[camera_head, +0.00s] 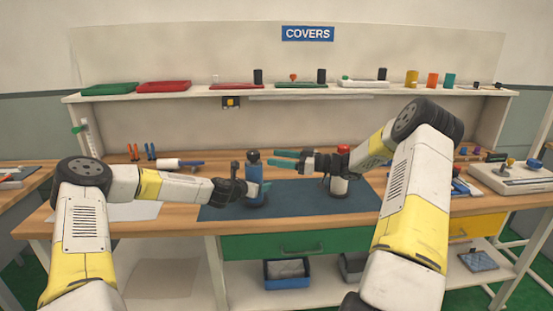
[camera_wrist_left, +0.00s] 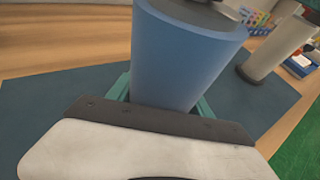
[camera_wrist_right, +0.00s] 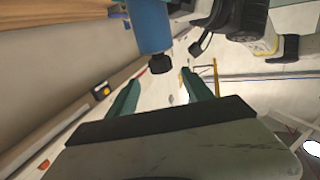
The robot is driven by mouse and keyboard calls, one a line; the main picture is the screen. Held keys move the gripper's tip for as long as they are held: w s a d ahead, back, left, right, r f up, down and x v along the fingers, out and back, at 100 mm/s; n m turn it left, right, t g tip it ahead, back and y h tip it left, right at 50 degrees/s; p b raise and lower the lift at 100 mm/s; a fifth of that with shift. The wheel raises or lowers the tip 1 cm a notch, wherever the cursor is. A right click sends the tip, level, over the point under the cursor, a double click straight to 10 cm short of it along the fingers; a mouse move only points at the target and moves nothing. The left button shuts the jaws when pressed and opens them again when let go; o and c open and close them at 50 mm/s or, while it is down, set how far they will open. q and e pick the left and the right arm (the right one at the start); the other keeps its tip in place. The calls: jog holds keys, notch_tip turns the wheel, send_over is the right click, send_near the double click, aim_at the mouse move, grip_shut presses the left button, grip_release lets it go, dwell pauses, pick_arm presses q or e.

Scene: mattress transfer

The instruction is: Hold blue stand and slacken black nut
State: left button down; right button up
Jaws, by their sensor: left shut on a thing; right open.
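The blue stand (camera_head: 254,181) stands upright on the dark blue mat (camera_head: 290,206), with the black nut (camera_head: 253,155) on its top. My left gripper (camera_head: 259,187) is shut around the stand's body from the left. In the left wrist view the blue cylinder (camera_wrist_left: 188,60) fills the space between the teal fingers. My right gripper (camera_head: 273,158) is open and empty, close to the right of the nut at about its height. In the right wrist view the nut (camera_wrist_right: 161,64) appears just beyond the gap between the open fingertips (camera_wrist_right: 162,80), apparently not touching them.
A shelf (camera_head: 230,93) with covers and small cylinders runs along the back. A white roll (camera_head: 168,163) lies to the left. The mat's front is clear.

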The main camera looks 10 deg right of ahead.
pick_arm(q)
jog(key=shift+r, duration=0.1)
jog(key=shift+c, duration=1.8)
grip_release()
